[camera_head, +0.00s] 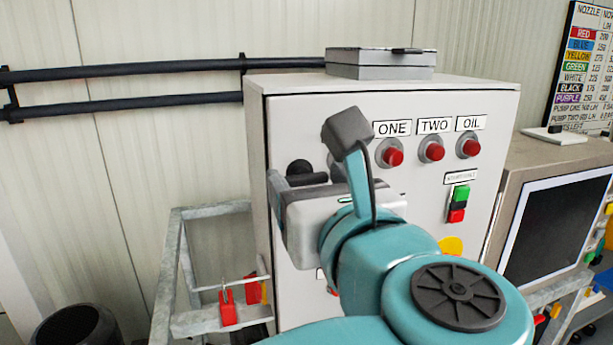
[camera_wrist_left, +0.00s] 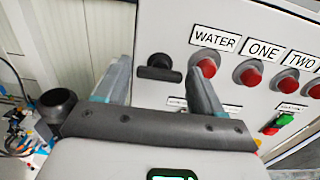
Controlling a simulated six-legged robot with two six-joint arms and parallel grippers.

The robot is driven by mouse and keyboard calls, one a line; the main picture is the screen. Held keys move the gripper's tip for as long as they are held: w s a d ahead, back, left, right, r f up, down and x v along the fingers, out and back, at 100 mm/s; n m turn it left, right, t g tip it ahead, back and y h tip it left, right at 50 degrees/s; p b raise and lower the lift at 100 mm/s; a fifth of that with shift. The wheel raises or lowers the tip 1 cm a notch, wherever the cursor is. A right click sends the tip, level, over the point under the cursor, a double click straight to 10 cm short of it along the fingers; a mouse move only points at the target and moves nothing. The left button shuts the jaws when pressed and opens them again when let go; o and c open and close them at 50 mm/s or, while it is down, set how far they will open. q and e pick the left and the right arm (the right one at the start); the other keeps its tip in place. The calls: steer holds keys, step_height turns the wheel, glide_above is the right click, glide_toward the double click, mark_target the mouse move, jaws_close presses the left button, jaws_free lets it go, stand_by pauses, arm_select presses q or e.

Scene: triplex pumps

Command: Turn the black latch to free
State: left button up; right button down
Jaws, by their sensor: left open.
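The black latch (camera_wrist_left: 160,68) is on the grey cabinet front, left of the button labelled WATER in the left wrist view. Its handle lies roughly level in that view, with a round boss behind it. The black latch (camera_head: 299,168) also shows in the head view near the cabinet's left edge, partly hidden by my gripper. My left gripper (camera_wrist_left: 162,84) is open, one finger at each side of the latch in the picture. I cannot tell whether it touches. In the head view my left gripper (camera_head: 308,205) is in front of the cabinet, its fingertips mostly hidden. My right gripper is not in view.
The cabinet (camera_head: 290,105) carries red buttons (camera_head: 432,150) under labels and a green and red switch (camera_head: 458,203). A metal frame (camera_head: 185,260) with a red padlock (camera_head: 228,308) stands at left. A screen (camera_head: 555,225) is at right.

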arm_select(q)
steer(key=c, duration=0.8)
steer(key=shift+s+d, duration=0.1)
steer(key=shift+m, duration=0.3)
steer(key=m, duration=0.2)
steer(key=shift+m, duration=0.4)
steer(key=m, duration=0.3)
steer(key=shift+m, duration=0.3)
steer(key=m+p, duration=0.1)
steer(key=m, duration=0.4)
steer(key=shift+d+m+p, duration=0.1)
steer(key=shift+m+p, duration=0.2)
steer(key=m+p, duration=0.2)
steer(key=m, duration=0.3)
steer(key=shift+f, duration=0.2)
steer(key=shift+m, duration=0.3)
